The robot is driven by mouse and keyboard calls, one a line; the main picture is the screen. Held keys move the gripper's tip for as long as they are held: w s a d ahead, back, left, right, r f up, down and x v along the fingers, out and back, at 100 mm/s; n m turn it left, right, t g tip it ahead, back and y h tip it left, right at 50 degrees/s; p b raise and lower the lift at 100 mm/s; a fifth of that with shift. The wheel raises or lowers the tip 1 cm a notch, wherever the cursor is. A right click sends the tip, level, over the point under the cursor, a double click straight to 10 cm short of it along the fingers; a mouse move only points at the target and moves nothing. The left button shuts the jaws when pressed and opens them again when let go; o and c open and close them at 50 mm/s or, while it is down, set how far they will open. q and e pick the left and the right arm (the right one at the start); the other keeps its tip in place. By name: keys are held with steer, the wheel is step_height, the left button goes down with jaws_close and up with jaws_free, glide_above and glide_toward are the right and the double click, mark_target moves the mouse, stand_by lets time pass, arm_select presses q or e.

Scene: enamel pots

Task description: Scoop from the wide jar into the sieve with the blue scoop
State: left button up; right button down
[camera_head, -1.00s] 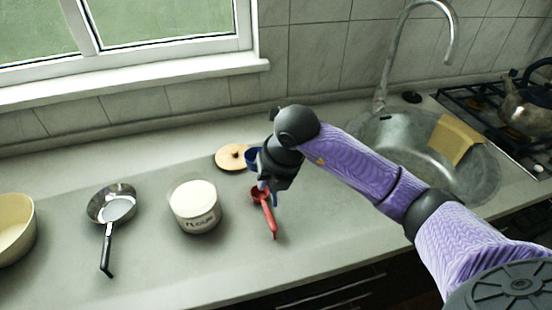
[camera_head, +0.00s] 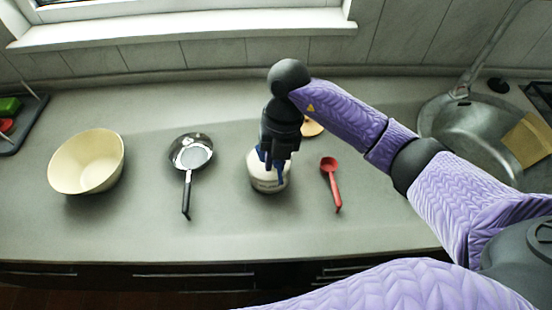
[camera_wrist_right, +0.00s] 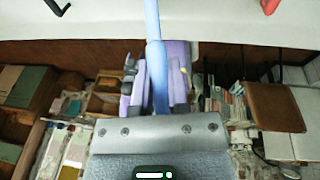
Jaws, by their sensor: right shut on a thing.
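The blue scoop (camera_wrist_right: 155,60) is held by its handle in my right gripper (camera_head: 272,160), which is shut on it. Blue parts of it show at the gripper in the head view (camera_head: 281,174); its bowl is largely hidden. The gripper is over the wide white flour jar (camera_head: 268,184), hiding most of its top. I cannot tell whether the scoop's bowl is inside the jar. The metal sieve (camera_head: 191,153), with a black handle toward the front, lies on the counter left of the jar. My left gripper is out of view.
A red scoop (camera_head: 331,178) lies right of the jar. A wooden lid (camera_head: 312,127) is partly hidden behind my right arm. A cream bowl (camera_head: 87,162) stands at the left, a dark rack (camera_head: 22,125) beyond it. The sink (camera_head: 465,132) is at the right. The front counter strip is clear.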

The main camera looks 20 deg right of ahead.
step_height(320, 180, down, 7)
steer(key=w+t+b, duration=0.1)
steer(key=b, duration=0.4)
steer(key=shift+r, duration=0.2)
steer(key=shift+d, duration=0.1)
stand_by(0.5)
stand_by(0.4)
